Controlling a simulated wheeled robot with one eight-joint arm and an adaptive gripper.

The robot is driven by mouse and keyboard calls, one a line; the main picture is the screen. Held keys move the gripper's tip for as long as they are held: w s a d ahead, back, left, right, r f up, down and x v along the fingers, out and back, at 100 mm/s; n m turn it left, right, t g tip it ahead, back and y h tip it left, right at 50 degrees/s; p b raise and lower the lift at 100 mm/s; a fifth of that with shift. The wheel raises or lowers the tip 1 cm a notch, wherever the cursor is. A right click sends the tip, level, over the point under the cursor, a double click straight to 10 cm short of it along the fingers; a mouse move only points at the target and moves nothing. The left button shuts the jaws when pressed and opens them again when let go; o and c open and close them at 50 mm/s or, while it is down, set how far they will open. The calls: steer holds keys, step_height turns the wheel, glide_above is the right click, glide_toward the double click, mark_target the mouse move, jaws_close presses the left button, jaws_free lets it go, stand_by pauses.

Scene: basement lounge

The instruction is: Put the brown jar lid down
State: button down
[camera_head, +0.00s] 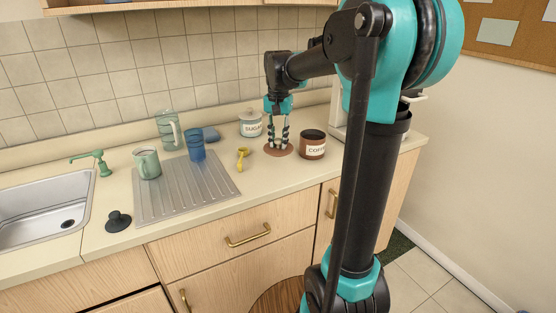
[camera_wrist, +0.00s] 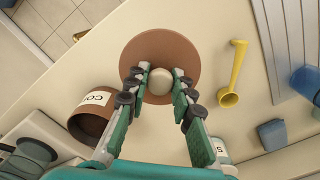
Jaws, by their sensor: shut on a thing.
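The brown jar lid (camera_head: 271,151) is a flat round disc, level, at or just above the counter beside the coffee jar. I cannot tell whether it touches the counter. In the wrist view the lid (camera_wrist: 190,50) shows a pale round knob (camera_wrist: 160,82) in its middle. My gripper (camera_head: 278,143) points down over the lid. In the wrist view its two fingers (camera_wrist: 158,80) are shut on the knob from both sides. The brown coffee jar (camera_head: 313,153) stands open right of the lid; it also shows in the wrist view (camera_wrist: 84,127).
A white sugar jar (camera_head: 250,128) stands behind the lid. A yellow scoop (camera_head: 242,158) lies to its left. Further left are a ribbed drying mat (camera_head: 190,200), a blue cup (camera_head: 196,146), a green mug (camera_head: 148,164) and a sink (camera_head: 35,222). Counter in front of the lid is clear.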

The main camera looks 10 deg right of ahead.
mark_target(279, 140)
steer(key=shift+f, duration=3.8)
steer(key=shift+f, duration=0.15)
steer(key=c, duration=1.3)
jaws_free()
step_height(279, 140, up, 12)
steer(key=shift+r, duration=0.2)
steer(key=shift+s, duration=0.1)
